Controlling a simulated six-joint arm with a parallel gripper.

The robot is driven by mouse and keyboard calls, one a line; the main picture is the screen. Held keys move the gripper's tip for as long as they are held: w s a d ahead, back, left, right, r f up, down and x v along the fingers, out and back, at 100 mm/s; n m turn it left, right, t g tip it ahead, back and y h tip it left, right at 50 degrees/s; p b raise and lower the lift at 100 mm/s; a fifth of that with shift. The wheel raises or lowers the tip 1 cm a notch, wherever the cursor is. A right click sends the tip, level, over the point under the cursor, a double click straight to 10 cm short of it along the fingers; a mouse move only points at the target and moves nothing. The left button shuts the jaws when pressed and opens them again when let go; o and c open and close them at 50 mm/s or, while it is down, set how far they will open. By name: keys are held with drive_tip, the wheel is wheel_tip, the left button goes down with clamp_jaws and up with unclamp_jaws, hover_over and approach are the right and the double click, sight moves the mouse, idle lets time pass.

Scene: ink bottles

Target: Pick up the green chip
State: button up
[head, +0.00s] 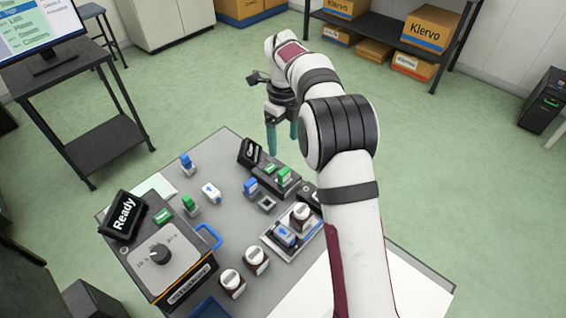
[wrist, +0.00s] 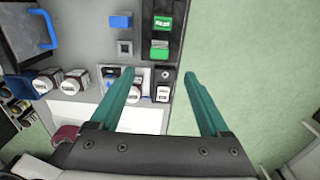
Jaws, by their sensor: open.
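A green chip (head: 285,176) stands up from a dark block (head: 288,188) on the right of the table; a green patch, which may be its label or screen, shows beside it. In the wrist view the block's green parts are a piece (wrist: 159,49) and a green area with pale marks (wrist: 162,22); I cannot tell which is the chip. Another green chip (head: 188,202) stands further left on a small holder. My gripper (head: 282,142) is open and empty, above and beyond the block. Its teal fingers (wrist: 162,76) are apart in the wrist view.
Blue chips (head: 186,160) (head: 251,187) stand nearby. White-capped bottles (head: 231,281) (head: 255,258) stand in front, and a tray (head: 267,240) holds another bottle (head: 300,213). A machine (head: 165,265) with a dial and a "Ready" sign (head: 124,212) fills the left.

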sight(284, 171)
drive_tip(key=f, duration=1.2)
drive_tip(key=shift+s+d+f, duration=0.1)
drive_tip(key=shift+s+f, duration=0.1)
clamp_jaws()
